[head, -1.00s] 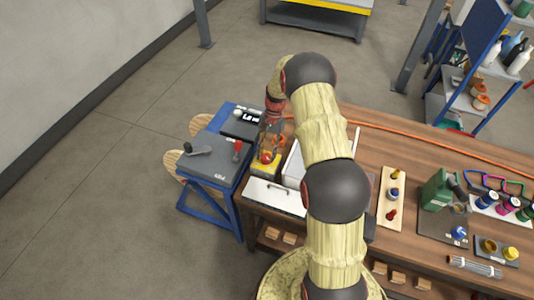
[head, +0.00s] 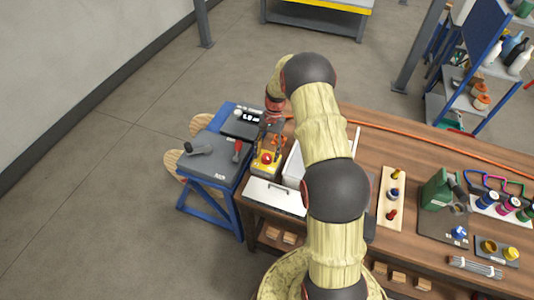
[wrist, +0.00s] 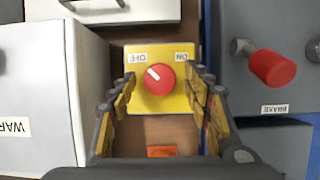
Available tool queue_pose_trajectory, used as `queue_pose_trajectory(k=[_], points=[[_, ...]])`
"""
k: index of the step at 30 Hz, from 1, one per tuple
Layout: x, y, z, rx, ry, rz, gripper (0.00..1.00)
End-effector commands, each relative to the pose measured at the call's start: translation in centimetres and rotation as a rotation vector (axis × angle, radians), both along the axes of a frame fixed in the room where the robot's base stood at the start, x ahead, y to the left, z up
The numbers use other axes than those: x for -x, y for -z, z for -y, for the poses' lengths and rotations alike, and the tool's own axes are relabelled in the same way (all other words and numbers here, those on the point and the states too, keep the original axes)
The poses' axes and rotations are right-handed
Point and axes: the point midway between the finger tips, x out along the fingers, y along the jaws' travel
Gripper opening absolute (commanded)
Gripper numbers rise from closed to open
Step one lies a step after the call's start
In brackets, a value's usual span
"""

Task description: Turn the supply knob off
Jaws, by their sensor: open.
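The supply knob (wrist: 159,78) is a round red knob with a white pointer mark, on a yellow plate (wrist: 146,127). The mark points up and left in the wrist view, towards the OFF label (wrist: 137,59). The ON label (wrist: 184,57) is at the upper right. My gripper (wrist: 162,84) is open and empty, its fingers spread to the left and right of the knob with gaps between. In the head view the knob (head: 267,158) shows at the lower end of my gripper (head: 268,145). I cannot tell the exact height between them.
A red BRAKE lever (wrist: 273,67) stands on a grey panel right of the yellow plate. A white box (wrist: 60,95) labelled WARN is close on the left, and a handled white panel (wrist: 100,10) is above. A small orange piece (wrist: 162,151) lies below the plate.

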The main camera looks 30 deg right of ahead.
Motion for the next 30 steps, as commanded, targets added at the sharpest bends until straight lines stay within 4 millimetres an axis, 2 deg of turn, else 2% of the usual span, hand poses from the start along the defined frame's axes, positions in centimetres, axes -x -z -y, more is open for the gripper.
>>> queue_pose_trajectory(k=[8,21,25,30], points=[[-0.3,-0.9,0.3,0.000,0.000,0.001,0.49],[-2.3,-8.4,2.8,0.001,0.000,0.002,0.49],[-2.7,-10.0,3.3,0.001,0.000,0.001,0.49],[-2.9,-10.9,3.6,-0.001,0.000,-0.001,0.49]])
